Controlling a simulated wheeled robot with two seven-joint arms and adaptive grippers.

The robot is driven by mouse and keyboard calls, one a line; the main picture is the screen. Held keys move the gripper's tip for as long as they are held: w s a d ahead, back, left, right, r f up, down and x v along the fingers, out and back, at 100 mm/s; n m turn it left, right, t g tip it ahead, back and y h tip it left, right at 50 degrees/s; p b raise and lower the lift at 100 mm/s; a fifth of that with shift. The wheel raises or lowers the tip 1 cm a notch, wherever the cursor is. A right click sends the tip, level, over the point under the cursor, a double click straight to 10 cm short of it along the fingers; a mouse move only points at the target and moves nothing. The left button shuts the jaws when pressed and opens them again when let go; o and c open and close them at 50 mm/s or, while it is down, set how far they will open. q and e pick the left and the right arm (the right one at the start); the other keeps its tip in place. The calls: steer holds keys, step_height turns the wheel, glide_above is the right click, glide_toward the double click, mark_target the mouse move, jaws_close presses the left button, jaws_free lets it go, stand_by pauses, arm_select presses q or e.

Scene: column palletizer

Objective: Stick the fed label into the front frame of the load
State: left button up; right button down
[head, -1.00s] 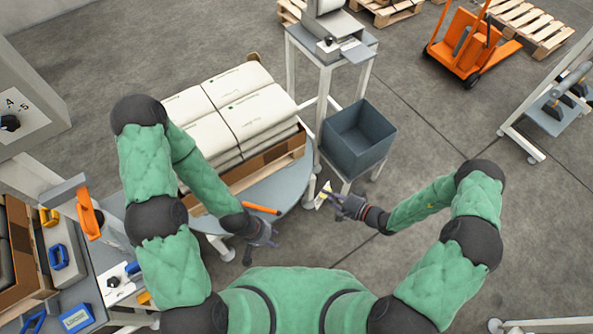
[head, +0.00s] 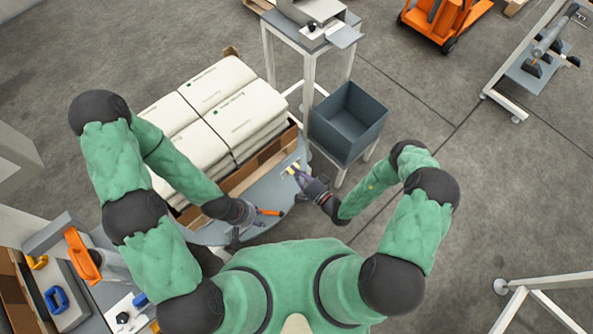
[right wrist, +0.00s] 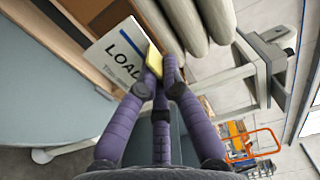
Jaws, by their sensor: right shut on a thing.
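The load is a stack of white bags (head: 232,98) inside a brown collar (head: 264,158) on a round grey table. My right gripper (head: 294,171) is shut on the label, a white card (right wrist: 118,57) with a blue stripe, the word LOAD and a yellow edge. In the right wrist view the card overlaps the collar's brown side (right wrist: 68,42); I cannot tell whether it touches. The front frame is not clearly seen. My left gripper (head: 262,214) is at the table's front edge beside an orange-handled thing (head: 270,212); its fingers are too small to judge.
A dark grey bin (head: 346,122) stands right of the load, close to my right forearm. Behind it is a white stand (head: 312,65) with a device on top. A bench with an orange handle (head: 82,254) is at the lower left.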

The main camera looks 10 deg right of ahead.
steer(key=b, duration=0.5)
glide_toward(269, 149)
steer(key=shift+x, duration=3.1)
steer(key=shift+w+a, duration=0.2)
steer(key=shift+w, duration=0.15)
steer(key=c, duration=1.3)
jaws_free()
steer(key=v, duration=1.2)
